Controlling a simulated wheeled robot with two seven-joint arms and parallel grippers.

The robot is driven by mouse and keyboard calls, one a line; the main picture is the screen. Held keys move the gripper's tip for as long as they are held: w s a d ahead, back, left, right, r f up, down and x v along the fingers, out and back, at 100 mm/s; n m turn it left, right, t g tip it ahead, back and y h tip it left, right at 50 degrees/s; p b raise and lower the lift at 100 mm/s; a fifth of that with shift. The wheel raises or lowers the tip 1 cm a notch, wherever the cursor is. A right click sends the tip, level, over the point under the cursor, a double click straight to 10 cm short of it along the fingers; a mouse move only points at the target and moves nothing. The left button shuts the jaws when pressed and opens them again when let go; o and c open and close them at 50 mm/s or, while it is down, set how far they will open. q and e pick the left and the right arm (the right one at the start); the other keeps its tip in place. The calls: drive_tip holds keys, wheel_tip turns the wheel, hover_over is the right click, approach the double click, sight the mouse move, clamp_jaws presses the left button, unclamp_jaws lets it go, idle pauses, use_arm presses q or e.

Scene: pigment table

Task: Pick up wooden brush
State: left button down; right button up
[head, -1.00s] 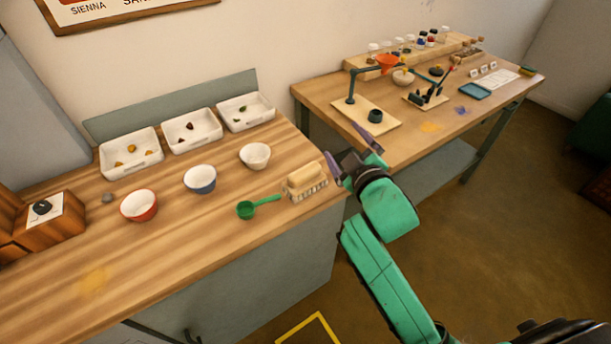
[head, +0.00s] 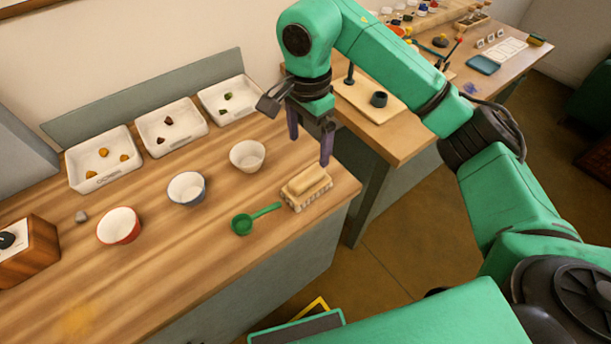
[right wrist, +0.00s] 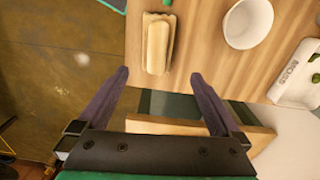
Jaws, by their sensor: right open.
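The wooden brush (head: 306,186) lies on the near table close to its right end, with a pale wooden back on top and bristles below. It also shows in the right wrist view (right wrist: 157,43), ahead of the fingertips and a little left of the middle between them. My right gripper (head: 310,150) is open and empty, pointing down above the table, behind and above the brush and apart from it. Its two purple fingers show in the right wrist view (right wrist: 160,78). My left gripper is not in view.
A green scoop (head: 254,218) lies just left of the brush. A white bowl (head: 247,156), a blue bowl (head: 187,189) and a red bowl (head: 119,226) stand further left. White trays (head: 171,127) line the back. A second table (head: 400,135) with a stand is at right.

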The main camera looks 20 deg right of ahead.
sight(308, 175)
drive_tip(key=f+p, duration=0.1)
drive_tip(key=f, duration=0.3)
drive_tip(key=f+p, duration=0.2)
drive_tip(key=f, duration=0.2)
drive_tip(key=s+f+p, duration=0.1)
drive_tip(key=f+p, duration=0.1)
drive_tip(key=f, duration=0.2)
drive_tip(key=shift+a+f, duration=0.15)
drive_tip(key=shift+a, duration=0.1)
drive_tip(key=shift+f, duration=0.2)
drive_tip(key=c, duration=1.4)
drive_tip(key=shift+r, duration=0.1)
wheel_tip(308, 175, up, 9)
drive_tip(key=b, duration=0.3)
drive_tip(key=shift+w+r, duration=0.15)
wheel_tip(308, 175, up, 11)
drive_tip(key=shift+f, duration=0.2)
